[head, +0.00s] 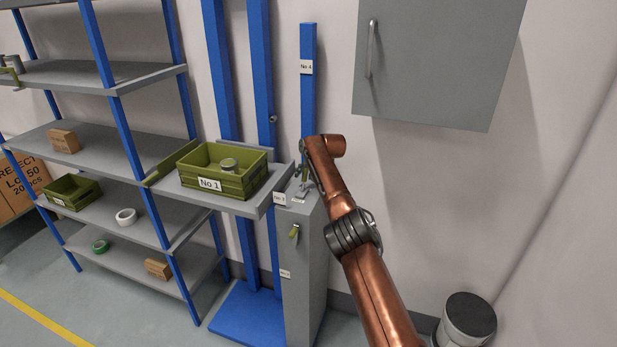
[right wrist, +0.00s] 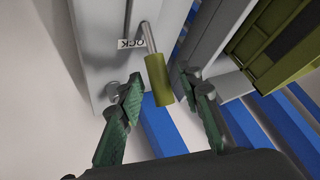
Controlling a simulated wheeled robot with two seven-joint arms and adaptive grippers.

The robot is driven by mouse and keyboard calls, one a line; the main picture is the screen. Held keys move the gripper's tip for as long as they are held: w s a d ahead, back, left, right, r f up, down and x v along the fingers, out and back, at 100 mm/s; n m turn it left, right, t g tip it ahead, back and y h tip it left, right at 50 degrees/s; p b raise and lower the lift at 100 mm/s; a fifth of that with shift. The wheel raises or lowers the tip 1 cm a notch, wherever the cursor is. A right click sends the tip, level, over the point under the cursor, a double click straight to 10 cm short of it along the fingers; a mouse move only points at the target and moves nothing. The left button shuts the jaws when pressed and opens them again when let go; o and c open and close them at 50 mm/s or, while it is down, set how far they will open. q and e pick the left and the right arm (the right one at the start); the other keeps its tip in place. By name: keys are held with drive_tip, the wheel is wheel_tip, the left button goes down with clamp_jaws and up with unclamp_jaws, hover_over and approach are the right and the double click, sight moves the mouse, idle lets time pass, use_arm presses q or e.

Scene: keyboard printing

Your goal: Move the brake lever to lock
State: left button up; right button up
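The brake lever (right wrist: 157,78) has a bent metal rod and an olive-green cylindrical handle, seen in the right wrist view. Its rod partly covers a white label (right wrist: 130,43) on the grey post, on which "OCK" shows upside down. My right gripper (right wrist: 160,88) is open, with its green-padded fingers on either side of the handle in the picture. I see no clear contact with it, and the depth gap is hard to judge. In the head view my right gripper (head: 304,168) is over the top of the grey post (head: 303,270). My left gripper is not in view.
An olive crate (head: 243,184) marked No 1 stands on a grey tray left of the post. Another green handle (head: 295,231) is on the post's front. Shelving (head: 95,150) fills the left; a wall cabinet (head: 440,60) hangs at upper right. A bin (head: 468,318) stands lower right.

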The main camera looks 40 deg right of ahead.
drive_tip(key=shift+a, duration=0.1)
drive_tip(key=shift+w+a+r, duration=0.1)
drive_tip(key=shift+a+r, duration=0.1)
drive_tip(key=shift+a, duration=0.05)
drive_tip(key=shift+r, duration=0.15)
drive_tip(key=shift+s+d, duration=0.25)
drive_tip(key=shift+s, duration=1.55)
drive_tip(key=s+a, duration=0.1)
drive_tip(key=s, duration=0.8)
drive_tip(key=shift+s, duration=0.2)
drive_tip(key=shift+a, duration=0.15)
